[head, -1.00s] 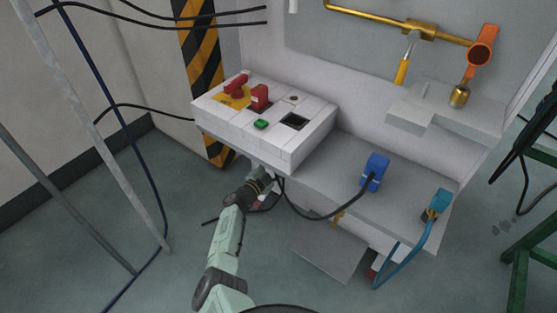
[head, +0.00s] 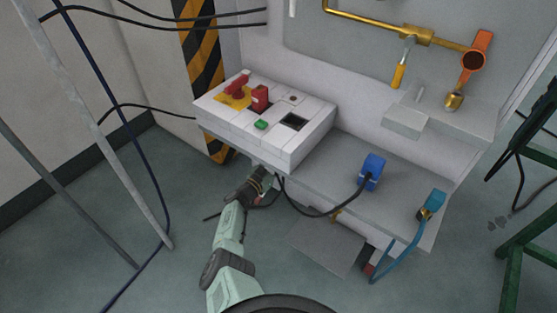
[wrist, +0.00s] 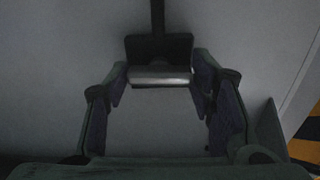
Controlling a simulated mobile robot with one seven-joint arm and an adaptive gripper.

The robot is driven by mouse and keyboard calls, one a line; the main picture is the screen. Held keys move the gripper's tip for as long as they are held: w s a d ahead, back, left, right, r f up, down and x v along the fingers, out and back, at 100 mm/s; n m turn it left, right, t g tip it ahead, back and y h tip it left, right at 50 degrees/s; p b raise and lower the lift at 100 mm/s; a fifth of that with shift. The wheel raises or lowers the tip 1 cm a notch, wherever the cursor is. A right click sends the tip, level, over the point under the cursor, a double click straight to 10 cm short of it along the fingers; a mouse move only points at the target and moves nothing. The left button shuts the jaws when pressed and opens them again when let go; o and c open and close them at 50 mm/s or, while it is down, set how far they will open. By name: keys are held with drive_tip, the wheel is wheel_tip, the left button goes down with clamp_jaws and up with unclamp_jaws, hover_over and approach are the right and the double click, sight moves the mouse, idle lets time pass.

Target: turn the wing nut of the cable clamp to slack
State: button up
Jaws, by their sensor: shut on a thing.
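In the wrist view, a pale silver bar, which I take to be the wing nut (wrist: 160,77), lies crosswise between my fingertips. Behind it is a dark block, seemingly the cable clamp (wrist: 158,46), with a dark cable (wrist: 157,14) running up from it. My gripper (wrist: 158,84) is shut on the bar, one finger at each end. In the head view, my gripper (head: 264,178) is at the lower front edge of the white control box. The clamp and nut cannot be made out there.
The control box (head: 230,125) has red switches and a green button. A grey shelf (head: 330,180) to its right carries a blue plug (head: 371,172) with a black cable hanging near my gripper. A teal connector (head: 432,204) sits at the shelf's right end. Floor at left has poles (head: 150,215).

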drive_tip(key=shift+n, duration=0.4)
drive_tip(key=o, duration=1.2)
drive_tip(key=shift+c, duration=0.2)
drive_tip(key=shift+a, duration=0.1)
drive_tip(key=v, duration=1.1)
drive_tip(key=shift+s+a, duration=0.15)
drive_tip(key=shift+s, duration=0.25)
